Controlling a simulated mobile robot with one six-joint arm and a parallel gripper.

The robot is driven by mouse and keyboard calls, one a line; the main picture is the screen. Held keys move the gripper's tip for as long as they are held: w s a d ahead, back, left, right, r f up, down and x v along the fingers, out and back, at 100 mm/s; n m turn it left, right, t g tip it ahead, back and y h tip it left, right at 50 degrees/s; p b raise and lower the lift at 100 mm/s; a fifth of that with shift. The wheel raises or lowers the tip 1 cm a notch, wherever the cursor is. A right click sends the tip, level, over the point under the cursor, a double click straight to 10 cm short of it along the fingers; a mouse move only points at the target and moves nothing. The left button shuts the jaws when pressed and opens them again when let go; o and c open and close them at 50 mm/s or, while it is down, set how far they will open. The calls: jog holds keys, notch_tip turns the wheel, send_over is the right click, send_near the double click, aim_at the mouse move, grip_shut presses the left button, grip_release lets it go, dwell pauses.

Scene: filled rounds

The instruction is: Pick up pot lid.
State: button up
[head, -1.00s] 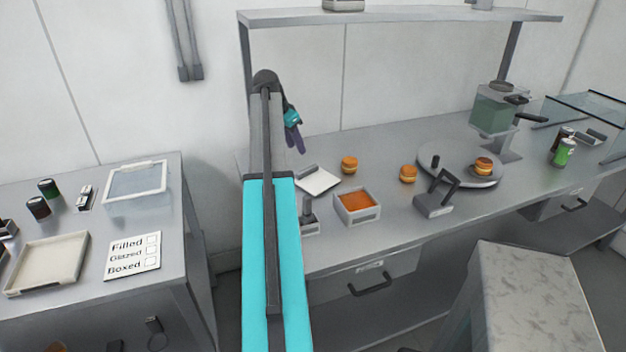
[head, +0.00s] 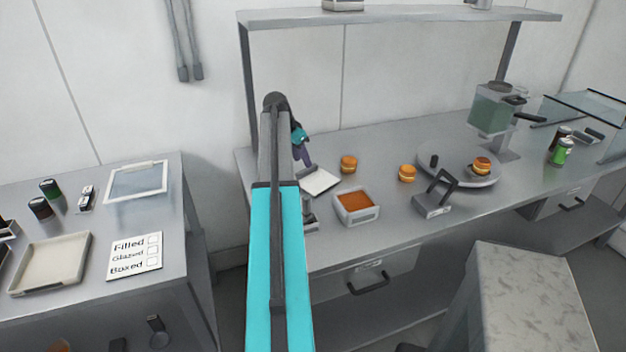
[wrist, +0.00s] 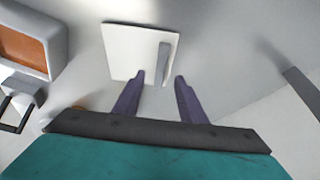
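The pot lid (head: 322,181) is a flat white square plate lying on the steel counter. In the wrist view the lid (wrist: 128,52) shows a raised grey bar handle (wrist: 163,64) near its right side. My gripper (wrist: 160,78) is open, with its two purple fingers apart and nothing between them. In the wrist view the fingertips are at the lid's near edge, with the handle's near end between them in the picture. In the head view my gripper (head: 307,163) is just above and behind the lid. Whether it touches the lid cannot be told.
A square pot of orange filling (head: 357,206) stands right of the lid. Two filled rounds (head: 348,164) (head: 407,173) sit beyond it. A round grey plate (head: 458,180) and a grey stand (head: 434,205) are farther right. An overhead shelf (head: 400,18) spans the counter.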

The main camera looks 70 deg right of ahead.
aim_at(305, 170)
jog(key=shift+f, duration=0.1)
jog(key=shift+p+x, duration=1.2)
jog(key=shift+x, duration=0.9)
jog(key=shift+d+f, duration=0.25)
jog(key=shift+f, duration=0.05)
jog(key=shift+f, duration=0.2)
grip_shut()
